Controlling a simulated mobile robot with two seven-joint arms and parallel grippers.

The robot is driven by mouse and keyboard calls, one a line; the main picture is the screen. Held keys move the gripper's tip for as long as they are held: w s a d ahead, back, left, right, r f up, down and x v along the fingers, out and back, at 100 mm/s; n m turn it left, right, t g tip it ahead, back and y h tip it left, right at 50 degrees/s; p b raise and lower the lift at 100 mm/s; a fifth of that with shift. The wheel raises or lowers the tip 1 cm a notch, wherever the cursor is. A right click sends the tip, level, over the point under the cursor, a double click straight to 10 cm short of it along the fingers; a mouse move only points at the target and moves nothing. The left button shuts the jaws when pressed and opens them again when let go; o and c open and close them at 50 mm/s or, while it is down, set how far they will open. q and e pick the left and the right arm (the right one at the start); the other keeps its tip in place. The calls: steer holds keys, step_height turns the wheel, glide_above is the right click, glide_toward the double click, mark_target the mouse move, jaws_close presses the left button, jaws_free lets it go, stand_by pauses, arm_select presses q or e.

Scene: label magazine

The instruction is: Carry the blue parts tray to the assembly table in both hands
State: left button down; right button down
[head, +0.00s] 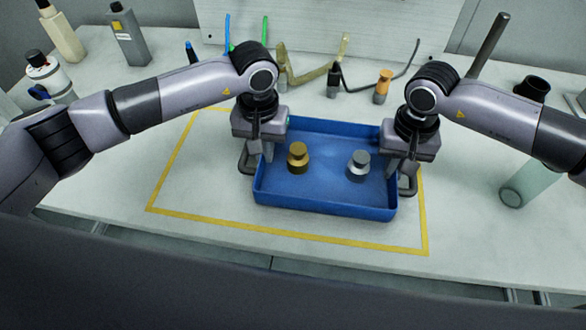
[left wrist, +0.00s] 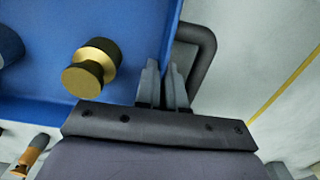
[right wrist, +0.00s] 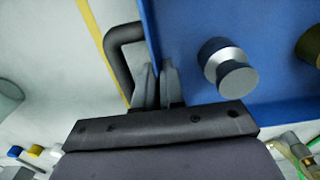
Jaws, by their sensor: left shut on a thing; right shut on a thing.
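The blue parts tray (head: 320,200) is inside the yellow outline on the white table (head: 110,190); I cannot tell whether it touches the surface. A brass weight (head: 298,158) and a silver weight (head: 359,166) stand upright in it. My left gripper (head: 254,160) is shut on the tray's left side, by its dark handle (left wrist: 200,50). My right gripper (head: 400,168) is shut on the tray's right side, by the other dark handle (right wrist: 118,55). The fingers straddle the tray wall in both wrist views; the fingertips are partly hidden in the head view.
Behind the tray, several tools and an orange-topped bottle (head: 382,86) stand near the back panel (head: 320,30). A white bottle (head: 48,78) and a grey container (head: 128,38) are at the left. A pale green cylinder (head: 525,180) lies at the right. The table front is clear.

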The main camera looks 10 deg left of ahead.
arm_select(q)
steer(key=shift+f, duration=0.25)
arm_select(e)
steer(key=shift+f, duration=0.25)
arm_select(q)
steer(key=c, duration=1.2)
jaws_free()
steer(key=shift+c, duration=0.2)
arm_select(e)
steer(key=c, duration=1.2)
jaws_free()
steer(key=shift+c, duration=0.2)
steer(key=shift+r, duration=0.1)
arm_select(q)
step_height(320, 180, up, 12)
arm_select(e)
step_height(320, 180, up, 12)
